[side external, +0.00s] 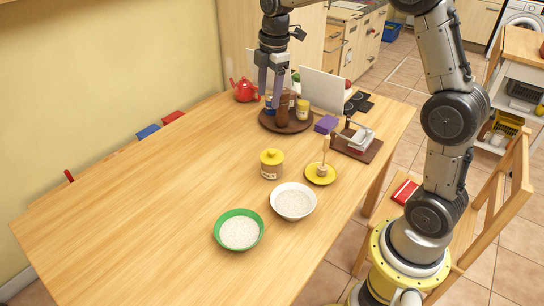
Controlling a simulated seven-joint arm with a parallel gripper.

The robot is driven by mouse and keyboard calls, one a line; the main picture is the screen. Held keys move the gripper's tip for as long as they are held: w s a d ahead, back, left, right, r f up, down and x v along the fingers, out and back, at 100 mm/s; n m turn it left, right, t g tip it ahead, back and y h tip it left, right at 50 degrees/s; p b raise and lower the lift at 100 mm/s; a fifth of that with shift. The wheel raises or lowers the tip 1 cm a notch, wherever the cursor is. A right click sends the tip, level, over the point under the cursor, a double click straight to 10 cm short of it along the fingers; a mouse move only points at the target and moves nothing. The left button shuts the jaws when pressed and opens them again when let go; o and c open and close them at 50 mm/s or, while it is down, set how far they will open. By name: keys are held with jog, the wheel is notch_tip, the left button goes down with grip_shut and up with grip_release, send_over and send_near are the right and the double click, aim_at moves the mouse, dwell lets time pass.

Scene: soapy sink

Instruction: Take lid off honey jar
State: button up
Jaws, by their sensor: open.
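The honey jar (271,172) stands upright near the middle of the wooden table, a squat tan pot with a small label. Its yellow knobbed lid (271,157) sits on top of it. My gripper (270,92) is well behind the jar, pointing down over the round brown tray (268,122) at the back of the table. Its two fingers are apart, among the items on the tray; I cannot tell whether they touch any. The fingers partly hide what stands behind them.
The tray holds a brown bottle (283,108) and a yellow-lidded jar (302,109). A white bowl (294,201), a green bowl (239,231) and a yellow saucer (321,175) with a wooden-handled item are near the honey jar. The table's left side is clear.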

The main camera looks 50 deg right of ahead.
notch_tip(320, 180, down, 5)
jog(key=w+d+g, duration=0.1)
jog(key=d, duration=0.1)
send_over(272, 151)
jog(key=shift+m, duration=0.3)
notch_tip(272, 151, down, 9)
jog(key=shift+f, duration=0.15)
jog(key=shift+d+f, duration=0.1)
jog(key=shift+f, duration=3.05)
grip_shut()
